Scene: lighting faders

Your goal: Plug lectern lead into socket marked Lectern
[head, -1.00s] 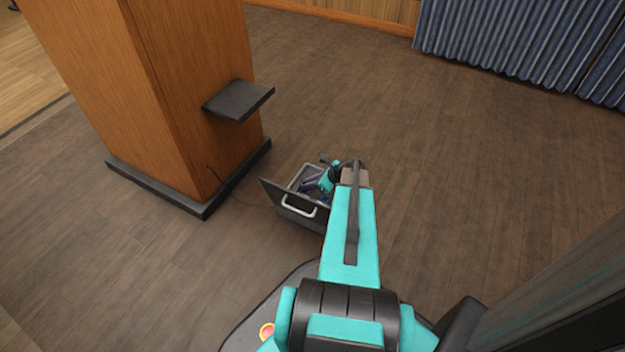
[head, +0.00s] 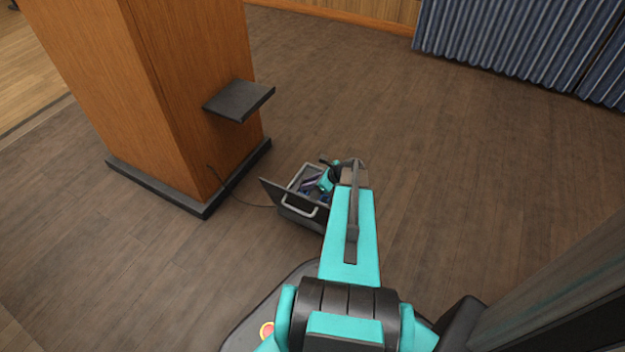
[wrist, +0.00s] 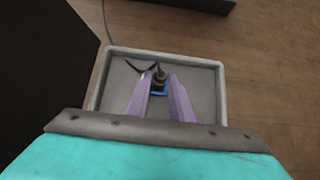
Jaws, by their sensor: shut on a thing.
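The floor box (wrist: 214,95) is a grey-rimmed recess with its dark lid (head: 290,203) standing open. It shows in the head view below the lectern's right side. My gripper (wrist: 161,80) reaches down into the box, its purple fingers shut on a dark plug (wrist: 158,84) with a blue part around its lower end. A short dark cable bends off to the left near the plug. The plug is upright or nearly so; I cannot tell whether it is seated in a socket. Socket labels are not readable. In the head view, my arm partly covers the box and gripper (head: 312,184).
The wooden lectern (head: 190,90) with a dark plinth and a small black shelf (head: 238,100) stands at the left. A thin lead (head: 240,200) runs over the floor from it toward the box. Open floor lies to the right; blue curtains (head: 520,40) hang behind.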

